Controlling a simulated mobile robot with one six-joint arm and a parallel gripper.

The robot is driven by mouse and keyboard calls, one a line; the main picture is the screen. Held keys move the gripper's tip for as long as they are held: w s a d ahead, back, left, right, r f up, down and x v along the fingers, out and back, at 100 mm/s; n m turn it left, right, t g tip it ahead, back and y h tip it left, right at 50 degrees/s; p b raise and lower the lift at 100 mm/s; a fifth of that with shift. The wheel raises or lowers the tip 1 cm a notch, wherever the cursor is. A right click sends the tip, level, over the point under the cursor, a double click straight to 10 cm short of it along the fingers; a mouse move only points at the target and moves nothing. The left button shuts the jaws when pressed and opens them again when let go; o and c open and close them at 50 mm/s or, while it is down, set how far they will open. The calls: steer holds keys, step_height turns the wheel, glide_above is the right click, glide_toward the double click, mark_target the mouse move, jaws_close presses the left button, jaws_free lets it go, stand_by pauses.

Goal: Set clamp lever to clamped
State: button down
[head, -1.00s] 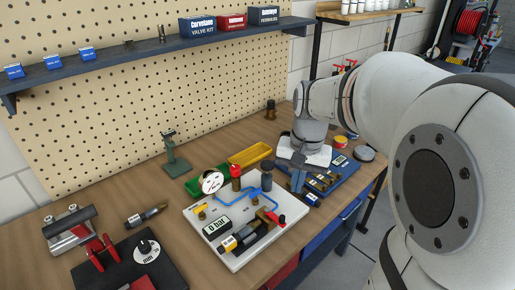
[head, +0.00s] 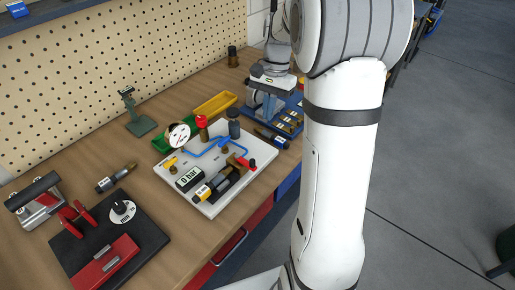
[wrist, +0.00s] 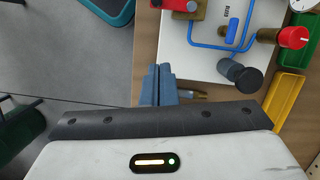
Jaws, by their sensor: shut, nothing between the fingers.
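A white board (head: 233,188) on the bench carries a labelled tube in a dark holder (head: 218,185). A small red lever (head: 248,163) sits by a brass block at the holder's right end; I take it as the clamp lever, but cannot tell its setting. A red piece by brass also shows at the top edge of the wrist view (wrist: 181,5), partly cut off. My gripper (head: 262,116) is beyond the board's far right corner, above the blue tray's left end. In the wrist view my gripper (wrist: 158,70) has its blue-grey fingers together and empty, apart from the red piece.

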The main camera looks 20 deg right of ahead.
steer(key=p, duration=0.1)
glide_toward(245, 160)
steer(key=d+f, duration=0.4)
steer(key=f, duration=0.2)
steer(key=shift+s+a+r+p, duration=0.25)
steer(key=shift+s+a+p, duration=0.2)
steer(key=shift+s+a, duration=0.7)
